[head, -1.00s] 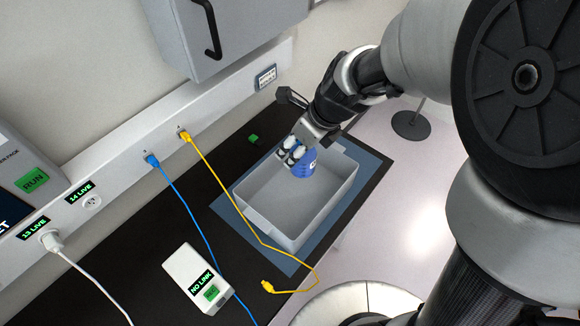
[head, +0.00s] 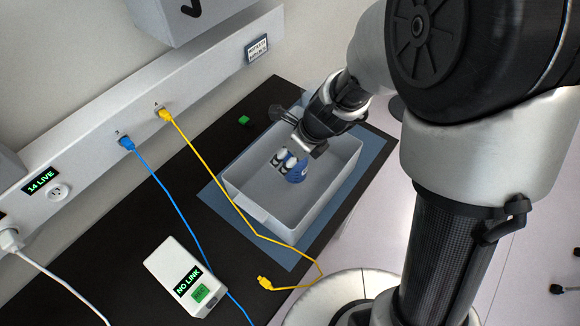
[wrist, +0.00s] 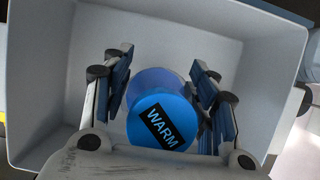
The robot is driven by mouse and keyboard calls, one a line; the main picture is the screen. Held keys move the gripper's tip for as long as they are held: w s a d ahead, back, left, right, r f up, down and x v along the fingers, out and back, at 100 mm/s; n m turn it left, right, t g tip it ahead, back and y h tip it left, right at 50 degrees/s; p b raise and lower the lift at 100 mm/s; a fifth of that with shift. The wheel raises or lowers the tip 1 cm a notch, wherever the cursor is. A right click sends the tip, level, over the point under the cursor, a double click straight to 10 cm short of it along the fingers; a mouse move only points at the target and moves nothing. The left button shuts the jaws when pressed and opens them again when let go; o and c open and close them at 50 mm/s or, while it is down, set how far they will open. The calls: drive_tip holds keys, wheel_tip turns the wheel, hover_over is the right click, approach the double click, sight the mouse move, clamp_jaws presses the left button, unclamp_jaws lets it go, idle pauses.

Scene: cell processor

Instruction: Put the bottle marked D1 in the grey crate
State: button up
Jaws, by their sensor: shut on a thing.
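The grey crate (head: 262,214) stands on a blue mat on the black bench. My gripper (head: 284,161) points down inside the crate and is shut on a blue bottle (head: 298,173). In the wrist view, my fingers lie on both sides of the blue bottle (wrist: 145,108), and its round top reads WARM. The crate's pale floor and walls (wrist: 205,30) surround it there. A pale patch shows on the bottle's side in the head view, but no D1 mark is legible. I cannot tell whether the bottle's base touches the crate floor.
A yellow cable (head: 205,160) runs from the wall rail across the crate's near left corner. A blue cable (head: 170,200) runs past a white NO LINK box (head: 178,277). A small green block (head: 244,120) lies behind the crate. The crate floor around the bottle looks clear.

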drive_tip(key=shift+f+b, duration=1.35)
drive_tip(key=shift+f, duration=0.65)
drive_tip(key=shift+f, duration=0.2)
drive_tip(key=o, duration=1.5)
drive_tip(key=shift+o, duration=0.2)
drive_tip(key=shift+r, duration=0.15)
